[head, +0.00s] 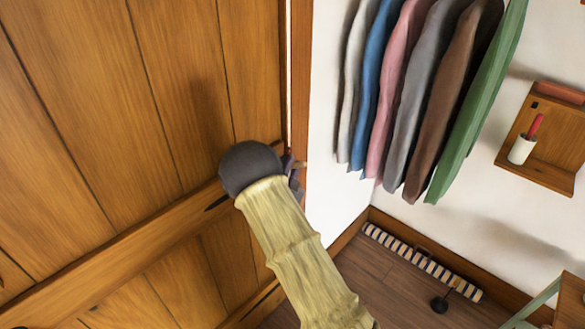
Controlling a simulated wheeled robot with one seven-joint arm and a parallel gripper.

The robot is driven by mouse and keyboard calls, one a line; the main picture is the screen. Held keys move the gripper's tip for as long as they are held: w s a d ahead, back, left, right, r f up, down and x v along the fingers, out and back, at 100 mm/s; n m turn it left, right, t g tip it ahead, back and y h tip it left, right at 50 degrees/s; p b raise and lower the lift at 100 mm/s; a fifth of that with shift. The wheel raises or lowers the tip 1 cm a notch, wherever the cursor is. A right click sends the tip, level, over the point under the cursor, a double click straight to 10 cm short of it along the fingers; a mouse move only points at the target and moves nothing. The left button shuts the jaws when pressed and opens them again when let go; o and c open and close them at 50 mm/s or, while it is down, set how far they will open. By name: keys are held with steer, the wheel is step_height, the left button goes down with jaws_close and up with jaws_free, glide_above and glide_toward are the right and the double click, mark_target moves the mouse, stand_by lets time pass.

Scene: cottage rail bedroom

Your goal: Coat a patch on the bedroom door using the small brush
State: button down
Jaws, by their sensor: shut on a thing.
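The bedroom door (90,90) is made of orange-brown wooden planks with a slanting cross rail, and it fills the left of the head view. My arm, in a pale yellow sleeve, reaches up from the bottom to the door's right edge and ends in a dark round wrist. My gripper (293,170) shows only as small dark bits beside the wrist. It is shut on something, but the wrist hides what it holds. I cannot make out the small brush there. I see no clear coated patch; a soft dark shadow lies on the planks above the wrist.
Several garments (402,95) hang right of the door frame. A wooden wall shelf (550,170) holds a white cup (521,150) with a red-handled item. A wooden furniture corner (570,300) stands bottom right.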

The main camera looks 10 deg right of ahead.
steer(key=shift+w+a, duration=0.15)
steer(key=shift+w, duration=0.1)
steer(key=w+d+b, duration=0.1)
steer(key=d+b, duration=0.1)
steer(key=shift+w+d, duration=0.4)
stand_by(0.3)
steer(key=shift+w+d+b, duration=1)
steer(key=shift+d+b, duration=0.25)
steer(key=shift+f+b, duration=0.1)
steer(key=shift+b, duration=0.45)
